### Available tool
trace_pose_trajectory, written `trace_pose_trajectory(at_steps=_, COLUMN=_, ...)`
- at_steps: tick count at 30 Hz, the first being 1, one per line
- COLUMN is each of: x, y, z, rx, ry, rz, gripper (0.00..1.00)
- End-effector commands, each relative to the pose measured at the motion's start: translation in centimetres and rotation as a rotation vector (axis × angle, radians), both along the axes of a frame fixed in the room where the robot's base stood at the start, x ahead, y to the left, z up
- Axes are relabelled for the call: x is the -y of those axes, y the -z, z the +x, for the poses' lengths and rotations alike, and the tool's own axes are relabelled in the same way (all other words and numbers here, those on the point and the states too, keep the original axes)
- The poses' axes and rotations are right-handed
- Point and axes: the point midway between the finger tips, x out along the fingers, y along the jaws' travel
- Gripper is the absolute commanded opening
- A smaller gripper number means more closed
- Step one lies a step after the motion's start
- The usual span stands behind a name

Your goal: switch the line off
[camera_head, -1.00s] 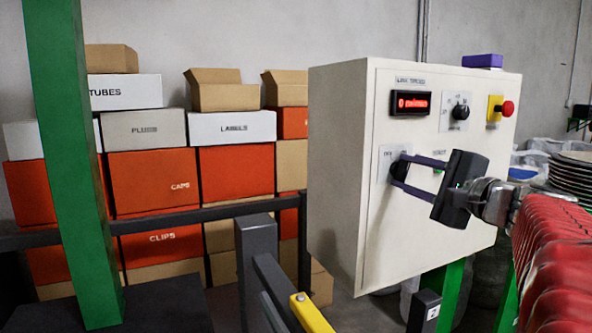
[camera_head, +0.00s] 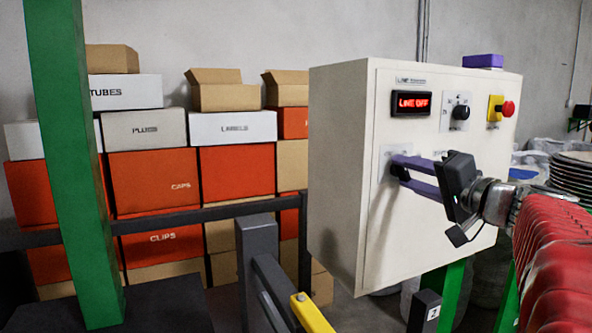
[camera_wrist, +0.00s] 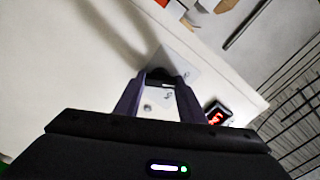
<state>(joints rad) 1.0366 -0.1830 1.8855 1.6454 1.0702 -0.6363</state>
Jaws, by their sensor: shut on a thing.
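The cream control box (camera_head: 340,170) stands at the right in the head view. Its display (camera_head: 411,103) reads "LINE OFF" in red; the display also shows in the wrist view (camera_wrist: 217,114). My gripper (camera_head: 398,168) has its purple fingers around a black knob on the lower left of the panel. In the wrist view my gripper (camera_wrist: 163,85) is shut on the dark knob (camera_wrist: 166,78) between its fingertips. The knob is mostly hidden by the fingers, so its pointer position cannot be read.
A second black knob (camera_head: 461,112) and a red button on a yellow base (camera_head: 507,108) are at the panel's upper right. A purple block (camera_head: 483,61) lies on the box. A green post (camera_head: 70,160) and stacked boxes (camera_head: 150,180) stand at left.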

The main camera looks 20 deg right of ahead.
Motion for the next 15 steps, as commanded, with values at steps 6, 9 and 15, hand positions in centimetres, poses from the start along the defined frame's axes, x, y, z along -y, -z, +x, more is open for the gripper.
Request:
trace_pose_trajectory(at_steps=6, x=-0.06, y=0.6, z=0.06, rx=-0.008, ry=-0.005, rz=-0.045, gripper=0.14)
trace_pose_trajectory(at_steps=9, x=-0.05, y=0.6, z=0.05, rx=-0.009, ry=-0.005, rz=-0.051, gripper=0.14)
trace_pose_trajectory(at_steps=15, x=-0.02, y=0.62, z=0.05, rx=-0.008, ry=-0.004, rz=-0.051, gripper=0.14)
